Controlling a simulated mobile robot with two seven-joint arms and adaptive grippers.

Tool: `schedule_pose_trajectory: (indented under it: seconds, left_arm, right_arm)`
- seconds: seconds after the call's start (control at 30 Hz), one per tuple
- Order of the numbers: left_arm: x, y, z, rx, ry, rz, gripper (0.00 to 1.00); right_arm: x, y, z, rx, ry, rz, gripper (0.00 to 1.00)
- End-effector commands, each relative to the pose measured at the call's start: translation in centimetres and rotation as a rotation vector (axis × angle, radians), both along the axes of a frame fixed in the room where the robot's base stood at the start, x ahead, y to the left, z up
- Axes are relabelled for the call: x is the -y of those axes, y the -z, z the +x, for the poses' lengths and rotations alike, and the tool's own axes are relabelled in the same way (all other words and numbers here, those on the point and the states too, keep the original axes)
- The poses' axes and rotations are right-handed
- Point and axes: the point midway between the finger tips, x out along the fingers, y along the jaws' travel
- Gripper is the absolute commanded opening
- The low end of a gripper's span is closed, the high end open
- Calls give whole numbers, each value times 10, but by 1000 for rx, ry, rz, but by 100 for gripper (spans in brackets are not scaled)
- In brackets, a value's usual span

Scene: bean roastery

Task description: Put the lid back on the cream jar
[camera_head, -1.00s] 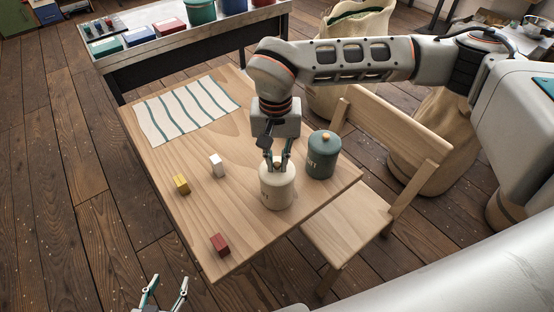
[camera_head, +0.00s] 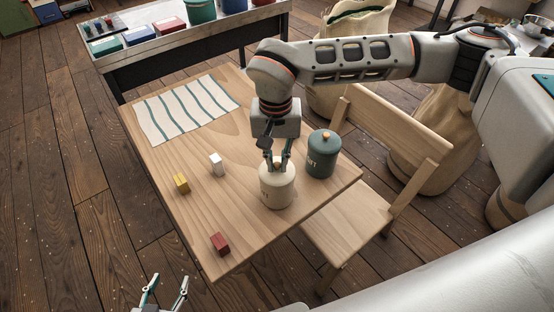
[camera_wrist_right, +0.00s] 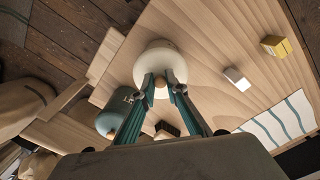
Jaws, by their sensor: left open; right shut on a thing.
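The cream jar (camera_head: 276,192) stands upright on the table near its right edge. My right gripper (camera_head: 276,164) is directly above it, pointing down. In the right wrist view, my right gripper (camera_wrist_right: 160,84) is shut on the small wooden knob of the cream lid (camera_wrist_right: 159,58). The lid appears to sit at the jar's mouth; I cannot tell whether it is fully seated, as the fingers cover part of it. My left gripper (camera_head: 165,290) is open and empty at the bottom of the head view, off the table's front.
A teal jar (camera_head: 322,156) with a lid stands close to the right of the cream jar. Yellow (camera_head: 181,183), white (camera_head: 216,164) and red (camera_head: 219,243) blocks lie on the table. A striped cloth (camera_head: 187,108) lies at the back left. A wooden chair (camera_head: 350,225) stands at the right.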

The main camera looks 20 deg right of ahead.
Motion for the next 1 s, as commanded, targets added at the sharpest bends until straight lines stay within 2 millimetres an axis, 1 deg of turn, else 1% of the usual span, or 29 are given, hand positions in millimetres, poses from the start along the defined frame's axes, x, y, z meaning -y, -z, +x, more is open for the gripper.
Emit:
schedule_pose_trajectory:
  seconds: [0.37,0.4,0.43,0.47,0.7,0.77,0.8,1.0]
  left_arm:
    - [0,-1,0,1,0,0,48]
    - [0,-1,0,1,0,0,48]
    - [0,-1,0,1,0,0,48]
    - [0,-1,0,1,0,0,48]
    - [0,-1,0,1,0,0,48]
    - [0,-1,0,1,0,0,48]
    - [0,-1,0,1,0,0,48]
    - [0,-1,0,2,0,-1,48]
  right_arm:
    - [0,0,0,1,0,0,0]
    - [0,0,0,1,0,0,24]
    - [0,0,0,1,0,0,32]
    - [0,0,0,1,0,0,33]
    - [0,0,0,1,0,0,33]
    - [0,0,0,1,0,0,47]
    - [0,0,0,1,0,0,50]
    - [0,0,0,1,0,0,50]
